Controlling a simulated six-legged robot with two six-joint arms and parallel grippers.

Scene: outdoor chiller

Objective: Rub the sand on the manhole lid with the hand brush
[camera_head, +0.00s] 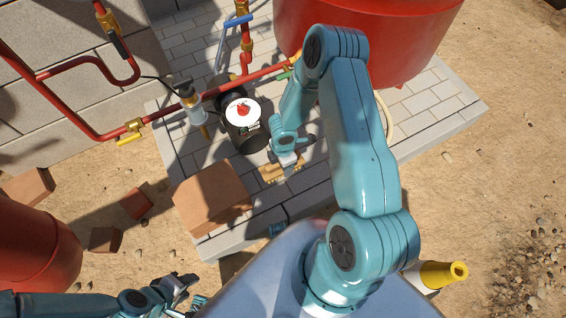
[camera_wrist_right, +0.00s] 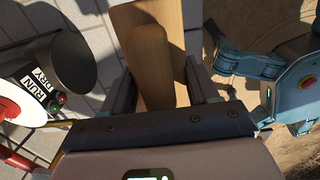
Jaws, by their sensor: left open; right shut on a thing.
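My right gripper (camera_wrist_right: 165,90) is shut on the wooden handle of the hand brush (camera_wrist_right: 152,62), which lies between its fingers in the wrist view. A wider light wooden part shows behind the handle; the bristles are not visible. In the head view the brush (camera_head: 272,172) is a small tan patch beneath the right gripper (camera_head: 287,160), over the grey paving, mostly covered by the gripper. My left gripper (camera_head: 185,285) is open and empty at the lower left, over the ground. I cannot make out a manhole lid or sand on one in either view.
A dark cylinder with a white, red-marked face (camera_head: 243,112) stands close left of the right gripper. A tan block (camera_head: 212,195) sits at the paving's edge. Red pipes (camera_head: 150,118) run behind. A red tank (camera_head: 375,30) is at the back. Sandy ground (camera_head: 480,190) is open at right.

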